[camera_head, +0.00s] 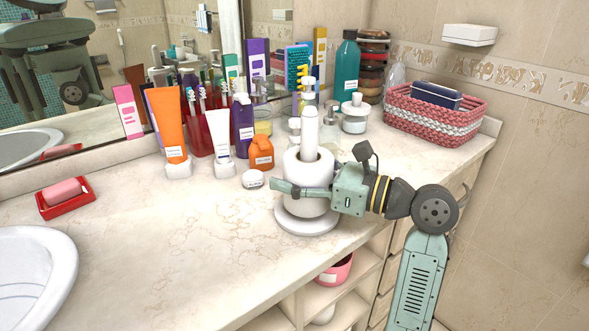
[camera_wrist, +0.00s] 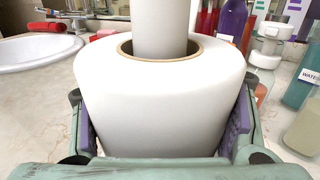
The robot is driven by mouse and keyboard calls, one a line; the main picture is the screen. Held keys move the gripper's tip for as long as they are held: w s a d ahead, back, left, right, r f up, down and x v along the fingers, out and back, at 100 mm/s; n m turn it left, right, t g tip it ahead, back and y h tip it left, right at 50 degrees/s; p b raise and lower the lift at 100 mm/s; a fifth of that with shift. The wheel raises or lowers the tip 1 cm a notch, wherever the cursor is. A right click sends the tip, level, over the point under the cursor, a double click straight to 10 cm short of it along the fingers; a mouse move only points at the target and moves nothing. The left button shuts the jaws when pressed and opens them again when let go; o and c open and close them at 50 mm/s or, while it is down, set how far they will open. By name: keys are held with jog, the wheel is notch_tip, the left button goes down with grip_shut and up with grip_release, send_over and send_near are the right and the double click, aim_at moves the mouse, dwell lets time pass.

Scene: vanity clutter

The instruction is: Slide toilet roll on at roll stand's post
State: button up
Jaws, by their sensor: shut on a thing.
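The white toilet roll (camera_head: 306,169) is upright around the roll stand's white post (camera_head: 310,132), which rises well above the roll's top. In the wrist view, the post (camera_wrist: 160,28) stands inside the brown core of the roll (camera_wrist: 160,105). The stand's round white base (camera_head: 306,226) is just under the roll; I cannot tell whether they touch. My gripper (camera_head: 290,186) reaches in from the right, shut on the roll's sides. One finger crosses the roll's front; the other is hidden behind it. Both fingers flank the roll in the wrist view.
An orange jar (camera_head: 261,154) and a small white round container (camera_head: 252,180) stand left of the stand. Tubes and boxes line the mirror. A white-lidded jar (camera_head: 355,114) and a woven basket (camera_head: 434,116) are behind my arm.

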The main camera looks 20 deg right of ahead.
aim_at(329, 188)
jog(key=shift+f, duration=0.65)
jog(key=o, duration=1.3)
jog(key=shift+c, duration=0.2)
jog(key=v, duration=1.2)
jog(key=shift+r, duration=0.1)
